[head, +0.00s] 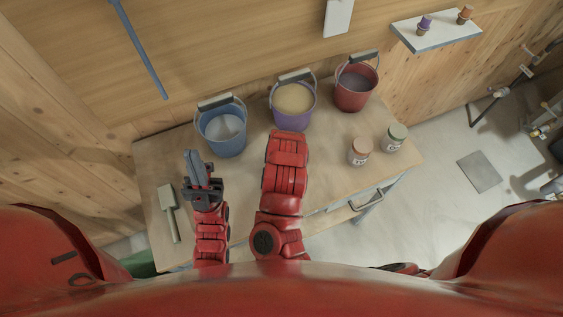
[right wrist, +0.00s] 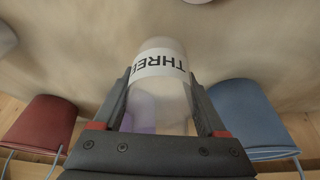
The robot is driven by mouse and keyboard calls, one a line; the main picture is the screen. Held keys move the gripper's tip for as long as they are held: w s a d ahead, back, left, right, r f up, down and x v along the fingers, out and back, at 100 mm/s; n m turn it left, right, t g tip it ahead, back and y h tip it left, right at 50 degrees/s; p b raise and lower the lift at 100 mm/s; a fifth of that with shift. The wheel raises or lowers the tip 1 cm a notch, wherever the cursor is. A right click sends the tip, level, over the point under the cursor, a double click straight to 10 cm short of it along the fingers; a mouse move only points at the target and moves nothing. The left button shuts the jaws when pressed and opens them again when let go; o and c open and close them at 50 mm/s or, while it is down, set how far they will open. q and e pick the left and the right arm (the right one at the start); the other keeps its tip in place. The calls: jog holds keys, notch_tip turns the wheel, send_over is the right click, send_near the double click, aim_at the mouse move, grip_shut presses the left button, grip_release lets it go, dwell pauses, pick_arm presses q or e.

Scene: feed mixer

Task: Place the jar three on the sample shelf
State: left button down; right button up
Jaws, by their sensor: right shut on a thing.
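Jar three (right wrist: 160,85) is a clear, pale jar with a white band lettered "THREE", shown upside down in the right wrist view. My right gripper (right wrist: 163,100) is shut on it, with one finger on each side. In the head view my right forearm reaches toward the purple bucket and hides the gripper and jar three. A white shelf (head: 440,38) on the back wall at the upper right bears a purple-topped item (head: 424,24) and an orange-topped item (head: 465,14). My left gripper (head: 197,165) is over the table's left part, with no object visible in it; its finger gap is unclear.
Blue (head: 221,130), purple (head: 293,103) and red (head: 356,85) buckets stand along the table's back. An orange-lidded jar (head: 360,152) and a green-lidded jar (head: 394,138) stand at the right. A scoop-like tool (head: 168,198) lies at the left. Bare table (head: 335,185) shows at front right.

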jog(key=shift+w, duration=0.25)
notch_tip(320, 180, down, 4)
jog(key=b, duration=0.4)
jog(key=shift+w+d+r, duration=0.1)
jog(key=shift+w+r, duration=0.05)
jog(key=shift+r, duration=0.2)
jog(key=shift+f, duration=0.25)
jog(key=o, duration=1.3)
jog(key=shift+r, duration=0.15)
